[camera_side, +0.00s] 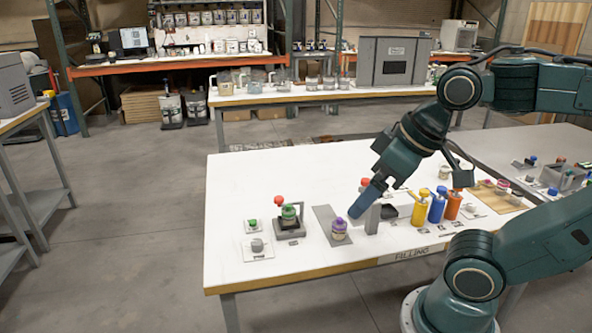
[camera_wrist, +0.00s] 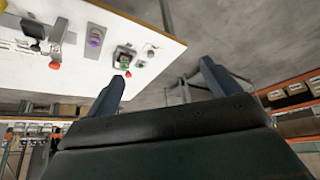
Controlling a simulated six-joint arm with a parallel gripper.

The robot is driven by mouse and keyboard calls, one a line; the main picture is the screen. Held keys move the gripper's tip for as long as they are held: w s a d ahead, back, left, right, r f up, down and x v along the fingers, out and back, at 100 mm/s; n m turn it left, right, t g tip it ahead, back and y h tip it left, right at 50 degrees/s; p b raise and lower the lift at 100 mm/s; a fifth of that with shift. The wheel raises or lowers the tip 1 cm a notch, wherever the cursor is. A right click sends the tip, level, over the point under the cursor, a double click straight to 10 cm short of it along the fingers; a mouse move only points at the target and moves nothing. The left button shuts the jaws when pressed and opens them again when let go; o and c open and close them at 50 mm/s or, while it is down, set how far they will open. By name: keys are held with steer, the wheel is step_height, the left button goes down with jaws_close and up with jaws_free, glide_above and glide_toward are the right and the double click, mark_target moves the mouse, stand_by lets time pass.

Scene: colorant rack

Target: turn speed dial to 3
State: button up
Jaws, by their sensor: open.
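A grey dial (camera_side: 257,245) sits on a white plate at the front left of the white table. It is probably the speed dial; its marks and setting are too small to read. In the wrist view this dial (camera_wrist: 150,51) is small, near the table's edge. My gripper (camera_side: 358,210) is above the table, well right of the dial, near a jar with a purple lid (camera_side: 339,228). In the wrist view my gripper (camera_wrist: 163,72) has its two fingers wide apart with nothing between them.
Between the gripper and dial stands a dark device (camera_side: 289,229) holding a green-lidded jar (camera_side: 289,212), with a red knob (camera_side: 279,200) beside it. A green button (camera_side: 252,224) is behind the dial. A grey post (camera_side: 372,219) and yellow, blue and orange bottles (camera_side: 437,207) stand right.

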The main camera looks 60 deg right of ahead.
steer(key=shift+w+r, duration=0.1)
steer(key=shift+w, duration=0.2)
steer(key=c, duration=0.7)
steer(key=shift+w+r+n, duration=0.1)
steer(key=shift+w+n, duration=0.2)
steer(key=n+g, duration=0.6)
steer(key=n, duration=0.9)
glide_above(257, 242)
step_height(257, 242, down, 17)
step_height(257, 242, down, 14)
steer(key=shift+r, duration=0.15)
